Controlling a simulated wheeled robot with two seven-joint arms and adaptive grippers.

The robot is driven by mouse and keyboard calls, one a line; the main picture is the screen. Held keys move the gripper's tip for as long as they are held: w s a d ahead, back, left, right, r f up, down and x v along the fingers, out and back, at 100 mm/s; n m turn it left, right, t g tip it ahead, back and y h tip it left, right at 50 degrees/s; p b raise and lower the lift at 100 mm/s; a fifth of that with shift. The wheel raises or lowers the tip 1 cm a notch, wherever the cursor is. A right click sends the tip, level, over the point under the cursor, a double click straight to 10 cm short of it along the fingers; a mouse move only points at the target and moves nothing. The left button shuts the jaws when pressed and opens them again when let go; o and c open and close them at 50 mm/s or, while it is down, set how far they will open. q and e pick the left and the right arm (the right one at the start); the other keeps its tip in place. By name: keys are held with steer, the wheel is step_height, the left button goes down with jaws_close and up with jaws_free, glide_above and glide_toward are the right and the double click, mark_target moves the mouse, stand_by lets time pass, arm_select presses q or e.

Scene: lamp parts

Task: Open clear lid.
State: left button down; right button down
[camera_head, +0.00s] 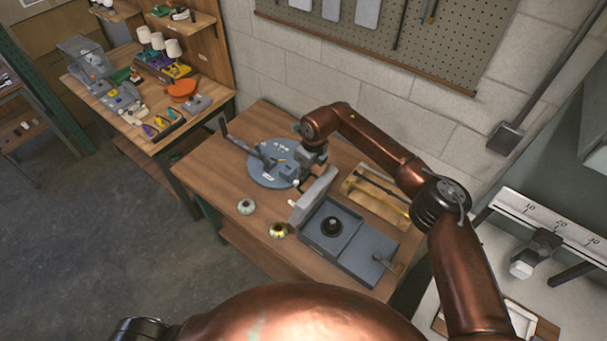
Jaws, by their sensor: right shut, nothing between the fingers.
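A grey box (346,263) sits on the wooden workbench, with a black round part (332,227) in its open compartment. A pale grey panel, apparently the lid (314,196), stands steeply raised at the box's left edge; I cannot tell from here whether it is clear. My right gripper (299,181) is shut and empty, just above and behind the raised panel, in front of the round grey plate. Whether its fingers touch the panel is too small to tell. My left gripper is out of view.
A round grey plate (268,172) with an upright lever lies behind the gripper. Two small round parts (246,207) (278,231) lie left of the box. The bench's front left is clear.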

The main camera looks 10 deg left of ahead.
step_height(320, 180, up, 10)
steer(key=a+p, duration=0.1)
steer(key=p, duration=0.2)
steer(key=shift+w, duration=0.25)
steer(key=shift+f, duration=0.1)
